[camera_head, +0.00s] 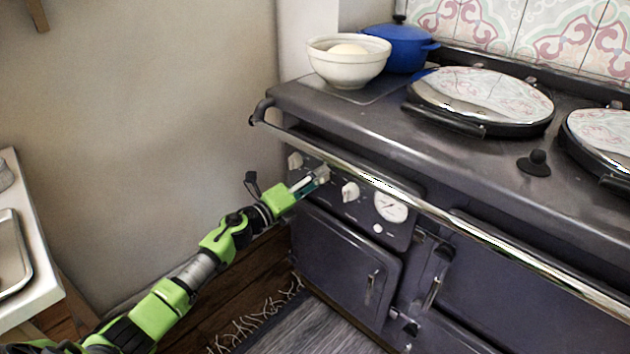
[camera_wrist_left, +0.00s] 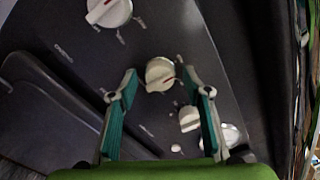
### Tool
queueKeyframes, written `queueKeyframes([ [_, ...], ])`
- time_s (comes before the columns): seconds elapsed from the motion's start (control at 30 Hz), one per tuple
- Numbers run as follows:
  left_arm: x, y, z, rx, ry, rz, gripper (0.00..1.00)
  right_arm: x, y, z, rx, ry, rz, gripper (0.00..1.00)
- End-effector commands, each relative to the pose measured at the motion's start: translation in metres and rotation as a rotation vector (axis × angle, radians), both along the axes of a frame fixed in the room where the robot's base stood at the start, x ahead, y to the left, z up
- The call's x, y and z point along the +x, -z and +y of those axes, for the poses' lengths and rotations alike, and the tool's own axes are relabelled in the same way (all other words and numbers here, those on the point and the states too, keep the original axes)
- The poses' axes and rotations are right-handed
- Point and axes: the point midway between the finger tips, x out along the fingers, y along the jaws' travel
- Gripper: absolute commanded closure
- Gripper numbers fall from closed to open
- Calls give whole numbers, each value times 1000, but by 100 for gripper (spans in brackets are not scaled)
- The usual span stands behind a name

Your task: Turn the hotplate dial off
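The dark range cooker's front panel carries several white dials. One dial (camera_wrist_left: 160,73) with a red mark shows in the left wrist view between my left gripper's fingertips (camera_wrist_left: 168,88). The fingers are apart, one on each side of it; I cannot tell whether they touch it. In the head view my left gripper (camera_head: 311,181) reaches the panel from the left and partly covers this middle dial (camera_head: 322,173). Another dial (camera_head: 295,160) is to its left and one (camera_head: 350,191) to its right. The panel lettering is too small to read. My right gripper is out of view.
A chrome rail (camera_head: 400,194) runs along the cooker front, just above the panel. A round gauge (camera_head: 390,206) is right of the dials. A white bowl (camera_head: 347,68) and blue pot (camera_head: 403,46) stand on top. A white counter (camera_head: 30,255) is at the left.

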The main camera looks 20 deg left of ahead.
Motion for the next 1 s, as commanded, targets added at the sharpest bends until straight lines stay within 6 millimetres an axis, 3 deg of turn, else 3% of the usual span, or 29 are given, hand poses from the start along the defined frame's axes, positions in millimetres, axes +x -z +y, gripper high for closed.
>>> queueKeyframes([
  [0.37, -7, 3, 2, 3, 1, 3, 55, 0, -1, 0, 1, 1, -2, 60],
  [1.0, -100, 3, 36, 0, 0, 4, 55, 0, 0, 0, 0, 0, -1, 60],
])
